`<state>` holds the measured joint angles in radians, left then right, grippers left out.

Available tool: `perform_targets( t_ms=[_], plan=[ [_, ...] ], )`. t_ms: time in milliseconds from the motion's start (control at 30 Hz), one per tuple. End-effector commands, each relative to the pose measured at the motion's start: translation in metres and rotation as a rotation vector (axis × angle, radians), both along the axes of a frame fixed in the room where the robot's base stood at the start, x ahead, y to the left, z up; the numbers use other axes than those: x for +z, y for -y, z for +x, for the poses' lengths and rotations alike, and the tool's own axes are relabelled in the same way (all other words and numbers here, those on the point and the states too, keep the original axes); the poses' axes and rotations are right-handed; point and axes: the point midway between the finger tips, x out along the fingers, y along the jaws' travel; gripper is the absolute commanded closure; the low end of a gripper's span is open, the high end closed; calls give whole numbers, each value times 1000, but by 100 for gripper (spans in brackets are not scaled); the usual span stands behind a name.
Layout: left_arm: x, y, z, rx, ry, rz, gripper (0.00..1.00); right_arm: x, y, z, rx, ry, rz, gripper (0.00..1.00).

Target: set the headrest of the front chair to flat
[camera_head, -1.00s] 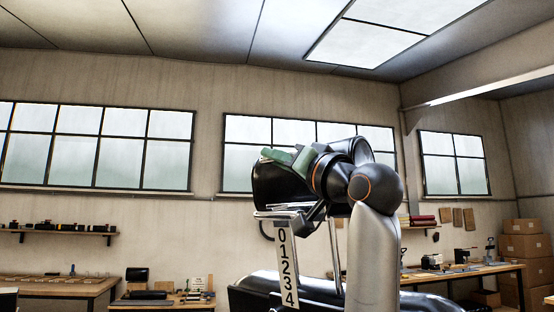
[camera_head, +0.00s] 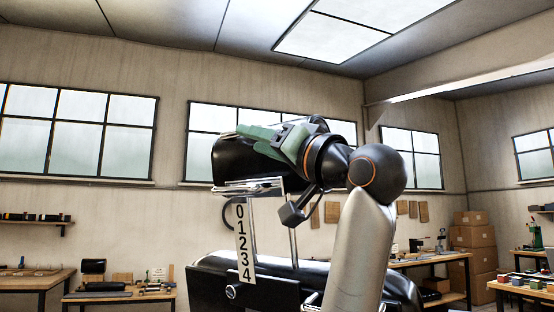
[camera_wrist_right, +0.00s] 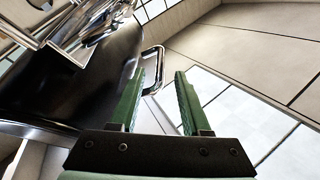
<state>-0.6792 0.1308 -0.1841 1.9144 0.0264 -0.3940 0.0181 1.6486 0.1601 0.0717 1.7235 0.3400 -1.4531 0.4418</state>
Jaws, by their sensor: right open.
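The front chair's headrest (camera_head: 230,162) is a black cushion on chrome posts above the dark chair back (camera_head: 215,288). A white plate numbered 0 to 4 (camera_head: 244,242) hangs below it. My right gripper (camera_head: 256,136), with green fingers, is at the headrest's upper right side and partly covers it. In the wrist view the right gripper (camera_wrist_right: 160,72) is open, and a chrome loop handle (camera_wrist_right: 158,52) reaches into the gap between its fingers, nearer the left one. The black headrest (camera_wrist_right: 75,85) lies to the left there. Whether a finger touches the handle I cannot tell. My left gripper is not in view.
Workbenches with tools stand along the back wall, at left (camera_head: 40,280) and right (camera_head: 430,257). Stacked cardboard boxes (camera_head: 472,238) stand in the right corner. The space above the headrest is clear.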

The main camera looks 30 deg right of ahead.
Motion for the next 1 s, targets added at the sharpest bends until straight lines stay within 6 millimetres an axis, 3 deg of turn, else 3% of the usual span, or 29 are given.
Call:
perform_targets(
  t_ms=[100,333,1000],
  plan=[
    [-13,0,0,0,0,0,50,-12,5,-24,-1,4,0,53],
    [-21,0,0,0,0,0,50,-21,9,-50,-1,0,1,53],
    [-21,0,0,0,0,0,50,-21,10,-54,0,-1,0,53]
  ],
)
